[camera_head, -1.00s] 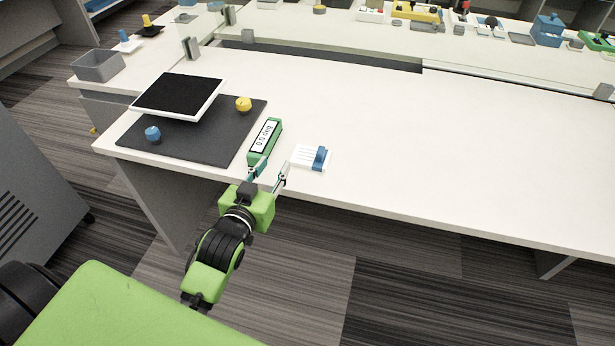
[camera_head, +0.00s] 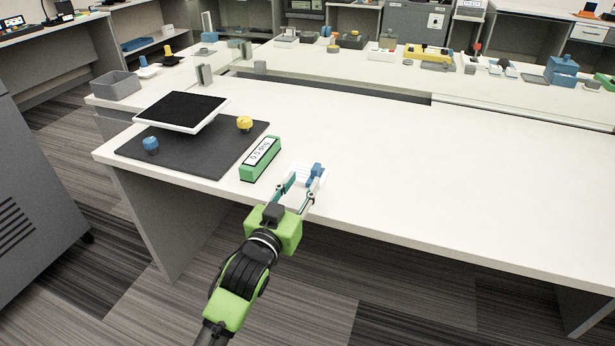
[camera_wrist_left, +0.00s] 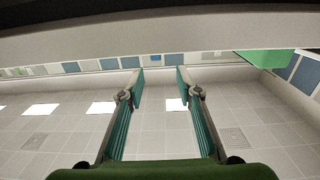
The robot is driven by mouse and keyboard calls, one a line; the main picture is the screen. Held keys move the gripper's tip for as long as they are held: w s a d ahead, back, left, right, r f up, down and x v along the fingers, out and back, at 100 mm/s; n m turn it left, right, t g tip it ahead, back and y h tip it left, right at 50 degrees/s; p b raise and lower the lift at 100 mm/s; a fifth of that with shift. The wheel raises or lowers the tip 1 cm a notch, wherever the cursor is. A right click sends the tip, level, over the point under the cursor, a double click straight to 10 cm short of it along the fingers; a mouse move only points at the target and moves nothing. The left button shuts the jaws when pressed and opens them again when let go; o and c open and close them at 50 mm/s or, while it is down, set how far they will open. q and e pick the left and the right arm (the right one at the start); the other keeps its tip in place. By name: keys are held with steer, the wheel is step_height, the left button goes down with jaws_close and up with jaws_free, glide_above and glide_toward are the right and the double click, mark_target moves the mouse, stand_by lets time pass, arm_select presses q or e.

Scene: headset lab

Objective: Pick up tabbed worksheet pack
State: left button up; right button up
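The worksheet pack (camera_head: 299,171) is a small stack of white sheets with a blue tab (camera_head: 316,171) on its right side. It lies flat near the front edge of the white table in the head view. My left gripper (camera_head: 297,190) is open, its two fingers apart at the pack's near side and overlapping it in the picture. I cannot tell whether they touch it. The left wrist view shows the open fingers (camera_wrist_left: 159,85) with nothing clearly between them; I cannot make out the pack there. My right gripper is not in view.
A green box with a white label (camera_head: 260,160) stands just left of the pack. Further left, a dark mat (camera_head: 215,160) holds a tilted black-topped panel (camera_head: 182,110), a yellow knob (camera_head: 245,123) and a blue knob (camera_head: 150,143). The white table (camera_head: 430,170) is clear to the right.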

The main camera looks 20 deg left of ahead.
mark_target(313, 171)
arm_select(q)
steer(key=shift+w, duration=0.8)
steer(key=shift+w+d+f, duration=0.1)
steer(key=shift+w+d, duration=0.1)
steer(key=shift+w, duration=0.35)
steer(key=w, duration=0.2)
steer(key=w+b, duration=0.1)
steer(key=w, duration=0.1)
steer(key=shift+w+d+f, duration=0.1)
steer(key=shift+d+f, duration=0.2)
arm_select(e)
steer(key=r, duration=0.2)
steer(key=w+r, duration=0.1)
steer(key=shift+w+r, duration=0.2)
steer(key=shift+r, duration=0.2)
arm_select(q)
jaws_close()
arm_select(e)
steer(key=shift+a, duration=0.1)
